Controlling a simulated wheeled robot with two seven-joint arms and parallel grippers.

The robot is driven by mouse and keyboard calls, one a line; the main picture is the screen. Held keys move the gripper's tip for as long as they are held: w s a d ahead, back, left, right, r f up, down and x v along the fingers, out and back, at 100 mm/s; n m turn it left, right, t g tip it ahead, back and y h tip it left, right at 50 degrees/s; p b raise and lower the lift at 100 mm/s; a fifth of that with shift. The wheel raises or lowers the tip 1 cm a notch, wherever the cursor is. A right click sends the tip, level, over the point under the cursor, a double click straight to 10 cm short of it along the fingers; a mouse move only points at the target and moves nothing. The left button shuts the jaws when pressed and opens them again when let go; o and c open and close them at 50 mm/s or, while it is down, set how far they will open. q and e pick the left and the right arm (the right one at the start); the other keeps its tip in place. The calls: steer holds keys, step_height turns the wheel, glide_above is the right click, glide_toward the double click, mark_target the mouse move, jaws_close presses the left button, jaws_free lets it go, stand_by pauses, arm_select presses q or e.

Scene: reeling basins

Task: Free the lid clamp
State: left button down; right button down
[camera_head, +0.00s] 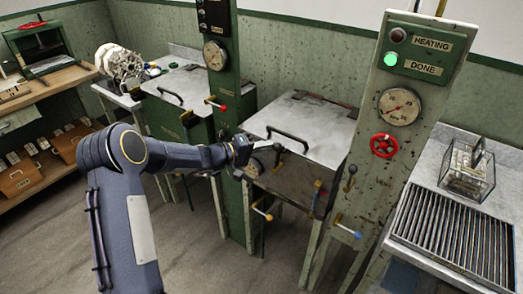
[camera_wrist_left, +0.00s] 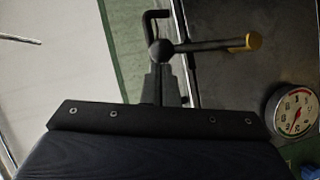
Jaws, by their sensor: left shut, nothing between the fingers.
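The middle basin's pale metal lid (camera_head: 315,122) lies closed, with a black bar handle (camera_head: 288,136) on top. My left gripper (camera_head: 272,146) reaches over the lid's near left edge and is shut and empty. In the left wrist view its closed fingers (camera_wrist_left: 160,78) point at a lever that I take for the lid clamp (camera_wrist_left: 208,46), with a dark round end and a yellow tip. The fingertips overlap the round end; I cannot tell whether they touch it. In the head view the clamp is small and partly hidden by the gripper. My right gripper is out of view.
A green post (camera_head: 218,95) stands close left of my wrist. On the right, a post carries a gauge (camera_head: 400,106), a red handwheel (camera_head: 384,145) and a lit green DONE lamp (camera_head: 390,59).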

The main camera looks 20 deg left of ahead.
mark_target(276, 154)
arm_select(q)
steer(key=d+m+b, duration=0.1)
steer(key=b, duration=0.2)
steer(key=s+d+m+y+b, duration=0.1)
steer(key=d+b, duration=0.1)
steer(key=b, duration=0.1)
steer(key=d+f+m+b, duration=0.1)
steer(key=b, duration=0.2)
steer(key=shift+s+d+y+b, duration=0.2)
steer(key=shift+s+y+b, duration=0.1)
steer(key=shift+y, duration=0.1)
steer(key=s+d+f+m+t+y+b, duration=0.1)
steer(key=s+d+f+m+y, duration=0.2)
steer(key=d+f+m+y, duration=0.5)
step_height(276, 154, down, 4)
steer(key=shift+s+d+f+m+t, duration=0.15)
steer(key=shift+d+m+t, duration=0.15)
steer(key=shift+d+m, duration=0.45)
steer(key=shift+a, duration=0.25)
